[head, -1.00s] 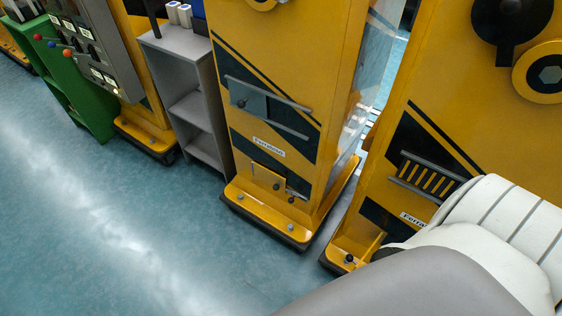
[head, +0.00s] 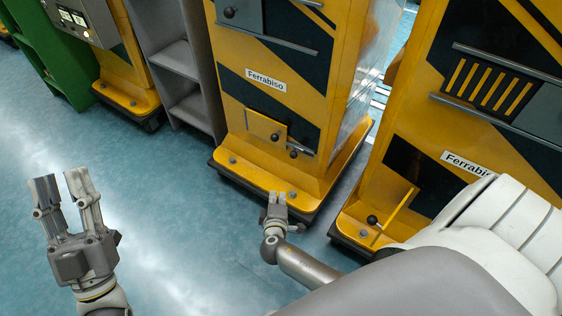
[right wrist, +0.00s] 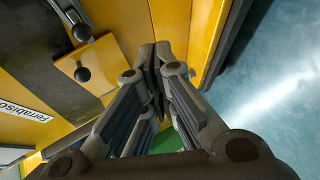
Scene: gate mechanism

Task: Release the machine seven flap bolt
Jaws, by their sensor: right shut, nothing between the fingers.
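The middle yellow machine has a small yellow flap (head: 262,128) low on its front, below the Ferrabiso label (head: 266,80). A dark round knob (head: 275,137) sits on the flap. A second dark knob (head: 293,154), beside a short grey bar (head: 302,148), is at the flap's right; I take this as the bolt. My right gripper (head: 277,196) is shut and empty, below the flap near the machine's foot, apart from both knobs. In the right wrist view, the flap (right wrist: 105,62) and both knobs are left of the shut fingers (right wrist: 155,52). My left gripper (head: 62,182) is open and empty over the floor.
Another yellow machine (head: 395,130) stands at the right with a yellow flap (head: 398,212) sticking out and a knob. A grey shelf (head: 175,60) and green cabinet (head: 50,60) stand at the left. Floor in front is clear.

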